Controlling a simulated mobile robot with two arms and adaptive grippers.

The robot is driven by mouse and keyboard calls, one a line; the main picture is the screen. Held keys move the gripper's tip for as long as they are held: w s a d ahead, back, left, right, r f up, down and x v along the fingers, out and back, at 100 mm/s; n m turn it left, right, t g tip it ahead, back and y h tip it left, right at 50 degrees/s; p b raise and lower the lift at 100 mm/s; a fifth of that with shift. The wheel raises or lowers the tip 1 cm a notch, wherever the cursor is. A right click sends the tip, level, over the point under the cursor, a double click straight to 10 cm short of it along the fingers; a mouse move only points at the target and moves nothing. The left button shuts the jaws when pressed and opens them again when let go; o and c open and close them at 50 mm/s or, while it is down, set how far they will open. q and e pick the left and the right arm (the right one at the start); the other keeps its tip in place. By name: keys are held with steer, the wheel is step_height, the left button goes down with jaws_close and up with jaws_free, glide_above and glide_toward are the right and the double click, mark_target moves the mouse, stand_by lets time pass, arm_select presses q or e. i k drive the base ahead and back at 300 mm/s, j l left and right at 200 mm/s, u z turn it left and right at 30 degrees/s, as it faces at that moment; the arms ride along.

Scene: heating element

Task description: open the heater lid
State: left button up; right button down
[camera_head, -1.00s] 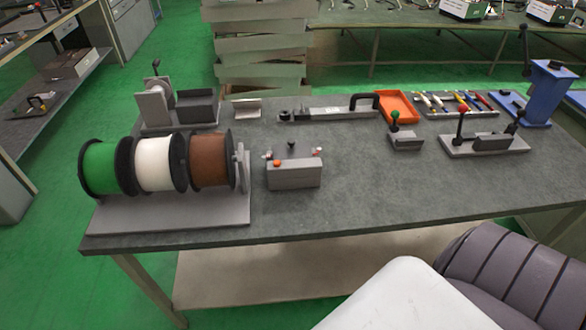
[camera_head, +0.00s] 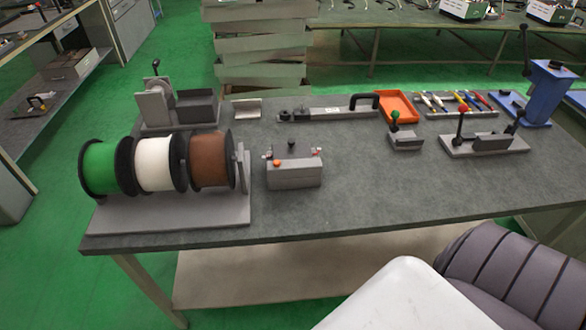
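A small grey box (camera_head: 293,177) with an orange button (camera_head: 277,163) and a black knob (camera_head: 291,144) stands near the front middle of the workbench. It looks like the heater, though no label shows. Small light-coloured fittings stick out at its upper left and right. Its top appears closed, but the lid's edge is too small to make out. Neither of my grippers is in view.
A rack of green, white and brown spools (camera_head: 160,164) stands left of the box. The bench (camera_head: 400,190) is clear to the box's right.

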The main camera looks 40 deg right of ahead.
mark_target(291, 149)
steer(key=l+z, duration=0.3)
steer(key=l, duration=0.45)
steer(key=l+z, duration=0.25)
steer(key=l, duration=0.55)
